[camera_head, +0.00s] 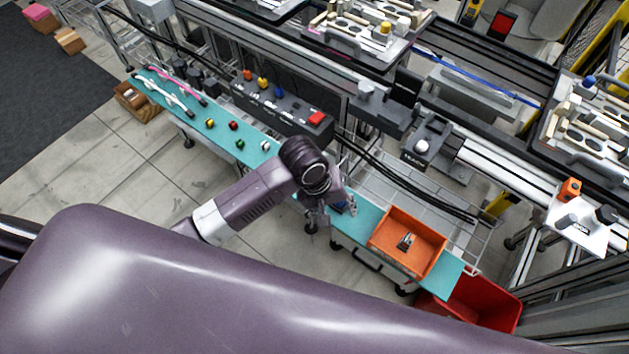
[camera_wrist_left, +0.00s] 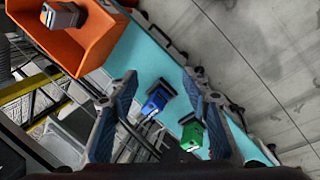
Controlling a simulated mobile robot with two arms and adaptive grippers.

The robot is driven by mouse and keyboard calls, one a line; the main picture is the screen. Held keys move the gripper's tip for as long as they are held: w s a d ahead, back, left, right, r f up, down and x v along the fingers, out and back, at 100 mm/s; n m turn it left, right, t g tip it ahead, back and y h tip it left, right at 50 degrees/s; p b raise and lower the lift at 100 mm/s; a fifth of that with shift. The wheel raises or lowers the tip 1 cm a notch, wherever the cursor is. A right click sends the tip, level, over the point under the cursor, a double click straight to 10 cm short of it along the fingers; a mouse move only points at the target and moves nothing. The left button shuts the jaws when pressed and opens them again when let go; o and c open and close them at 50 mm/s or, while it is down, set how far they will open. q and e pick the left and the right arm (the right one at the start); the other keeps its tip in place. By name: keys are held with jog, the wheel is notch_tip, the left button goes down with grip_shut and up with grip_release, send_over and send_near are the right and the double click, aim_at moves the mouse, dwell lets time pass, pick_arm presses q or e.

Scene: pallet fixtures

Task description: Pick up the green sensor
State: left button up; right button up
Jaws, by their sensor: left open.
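The green sensor (camera_wrist_left: 192,134) lies on the teal shelf (camera_wrist_left: 170,66) in the left wrist view, close to the inner side of the right-hand finger. A blue sensor (camera_wrist_left: 154,103) lies beside it, between the fingers in the picture. My left gripper (camera_wrist_left: 160,80) is open and empty, its two blue-padded fingers spread above the shelf. In the head view my left gripper (camera_head: 343,207) hangs over the teal shelf left of the orange bin, and my arm hides the green sensor there. My right gripper is not in view.
An orange bin (camera_head: 429,233) with a grey sensor (camera_head: 405,241) inside stands on the shelf; a red bin (camera_head: 497,296) is below its right end. Coloured knobs (camera_head: 233,126) and white-and-pink parts lie farther left. A black button box (camera_head: 275,103) and rails border the back.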

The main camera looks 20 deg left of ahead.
pick_arm(q)
jog(key=w+a+n, duration=0.1)
jog(key=w+r+n+y, duration=0.1)
jog(key=w, duration=0.1)
jog(key=w+a+r+n, duration=0.1)
jog(key=n, duration=0.1)
jog(key=shift+w+a+r+g, duration=0.25)
jog(key=shift+w+a+g, duration=0.1)
jog(key=shift+w+g, duration=0.05)
jog(key=w+a+r+n, duration=0.1)
jog(key=w+a+r+n+y, duration=0.1)
jog(key=a+n, duration=0.1)
jog(key=w+a+r+n+y, duration=0.1)
jog(key=w+a, duration=0.1)
jog(key=shift+r+n+g, duration=0.1)
jog(key=shift+n+g, duration=0.3)
jog(key=shift+a, duration=0.2)
jog(key=f, duration=0.7)
jog(key=shift+w+a+f, duration=0.1)
jog(key=shift+a+f, duration=0.2)
jog(key=shift+c, duration=0.4)
grip_shut()
jog(key=shift+r, duration=0.1)
